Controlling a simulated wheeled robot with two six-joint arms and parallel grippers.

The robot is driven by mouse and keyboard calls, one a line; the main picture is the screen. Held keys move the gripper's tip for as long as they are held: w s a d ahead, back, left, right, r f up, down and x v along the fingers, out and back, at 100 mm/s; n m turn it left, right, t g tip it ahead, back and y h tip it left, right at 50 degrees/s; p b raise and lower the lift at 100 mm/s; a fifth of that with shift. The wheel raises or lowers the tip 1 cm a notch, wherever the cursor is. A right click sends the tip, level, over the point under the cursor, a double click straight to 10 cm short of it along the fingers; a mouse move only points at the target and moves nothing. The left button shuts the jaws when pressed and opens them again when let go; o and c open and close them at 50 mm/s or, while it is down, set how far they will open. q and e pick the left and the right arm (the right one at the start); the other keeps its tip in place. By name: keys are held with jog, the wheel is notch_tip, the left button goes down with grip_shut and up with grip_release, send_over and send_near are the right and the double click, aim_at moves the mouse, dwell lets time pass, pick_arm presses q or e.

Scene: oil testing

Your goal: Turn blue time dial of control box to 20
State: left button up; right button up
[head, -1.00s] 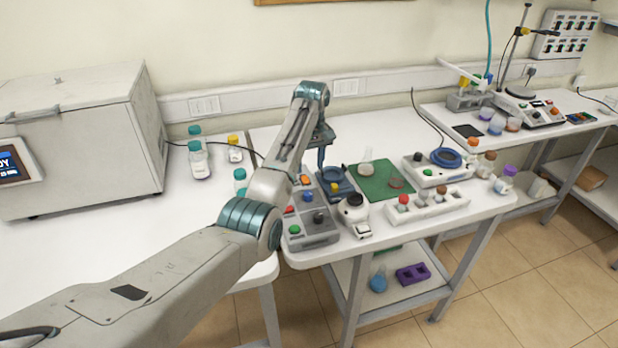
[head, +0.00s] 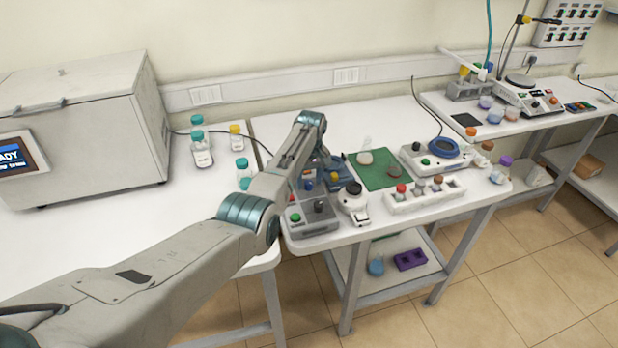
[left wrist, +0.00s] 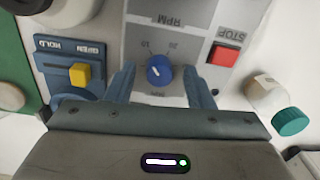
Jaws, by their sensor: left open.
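The grey control box (head: 312,225) stands at the table's front left, with a green button and a black knob on its near part. Its blue dial (left wrist: 159,70) shows in the left wrist view, with a short white mark and upside-down numbers 10 and 20 beside it. My left gripper (left wrist: 160,76) is open, with one finger on each side of the blue dial and a gap on both sides. Whether the fingertips touch the panel is unclear. My right gripper is not in view.
A red STOP button (left wrist: 222,54) is right of the dial. A blue device with a yellow slider (left wrist: 80,75), marked OPEN and HOLD, is on the left. A bottle with a teal cap (left wrist: 290,121) lies near the right finger. A white sample rack (head: 425,197) stands right of the box.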

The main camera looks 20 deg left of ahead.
pick_arm(q)
jog(key=shift+w+f, duration=0.1)
jog(key=c, duration=1)
jog(key=shift+m, duration=0.3)
jog(key=shift+m+p, duration=0.6)
jog(key=shift+m, duration=0.3)
jog(key=m+p, duration=0.1)
jog(key=m, duration=0.2)
jog(key=m+p, duration=0.2)
jog(key=m, duration=0.4)
jog(key=shift+m, duration=0.3)
